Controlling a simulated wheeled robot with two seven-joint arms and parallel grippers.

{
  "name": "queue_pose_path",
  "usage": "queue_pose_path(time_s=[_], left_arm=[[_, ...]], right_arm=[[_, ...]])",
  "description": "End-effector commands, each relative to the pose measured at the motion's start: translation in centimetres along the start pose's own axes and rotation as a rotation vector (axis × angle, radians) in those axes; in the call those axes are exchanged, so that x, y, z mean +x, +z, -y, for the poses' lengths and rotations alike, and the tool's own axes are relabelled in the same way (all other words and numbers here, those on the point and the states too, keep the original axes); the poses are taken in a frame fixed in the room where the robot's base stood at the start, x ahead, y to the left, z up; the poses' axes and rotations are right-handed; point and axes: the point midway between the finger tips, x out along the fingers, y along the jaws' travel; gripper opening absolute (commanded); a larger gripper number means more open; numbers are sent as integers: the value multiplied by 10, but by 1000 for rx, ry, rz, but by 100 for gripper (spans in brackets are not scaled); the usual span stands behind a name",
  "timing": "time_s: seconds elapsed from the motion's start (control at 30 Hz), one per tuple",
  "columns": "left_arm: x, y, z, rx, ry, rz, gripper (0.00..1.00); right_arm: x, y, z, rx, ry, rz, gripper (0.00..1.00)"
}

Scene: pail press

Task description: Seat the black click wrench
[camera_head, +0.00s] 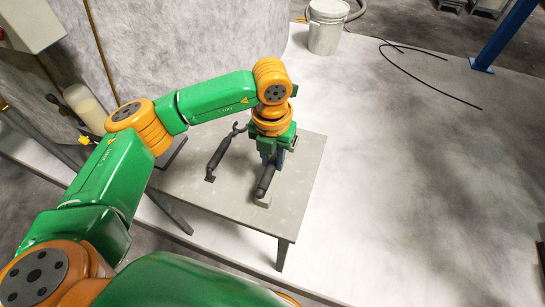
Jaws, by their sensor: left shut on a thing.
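My left gripper (271,160) reaches down over the grey table (230,205) and is shut on a black bar-shaped tool, which I take to be the black click wrench (265,181). Its thick black handle end sticks out below the fingers, towards the table's front. The rest of it is hidden by the gripper. A small pale block (264,201) is right by the handle end; I cannot tell whether they touch. A second dark tool (218,152) with a hooked head lies on the table left of the gripper. My right gripper is not in view.
A white pail (327,27) stands on the pale floor at the back. A black cable (425,78) lies on the floor at the right, near a blue post (503,38). The table's right front area is bare. A pale bottle-like container (86,108) is at the left.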

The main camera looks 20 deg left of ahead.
Motion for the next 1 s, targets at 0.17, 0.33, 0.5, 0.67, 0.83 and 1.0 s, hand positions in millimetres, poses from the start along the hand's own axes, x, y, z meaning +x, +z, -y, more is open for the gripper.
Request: queue_pose_path(time_s=[0.17,0.33,0.5,0.67,0.83,1.0], left_arm=[[7,0,0,0,0,1,0],[12,0,0,0,0,1,0],[17,0,0,0,0,1,0],[22,0,0,0,0,1,0],[26,0,0,0,0,1,0],[26,0,0,0,0,1,0]], right_arm=[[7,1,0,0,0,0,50],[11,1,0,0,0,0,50],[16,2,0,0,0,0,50],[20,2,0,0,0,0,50],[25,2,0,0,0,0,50],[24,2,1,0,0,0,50]])
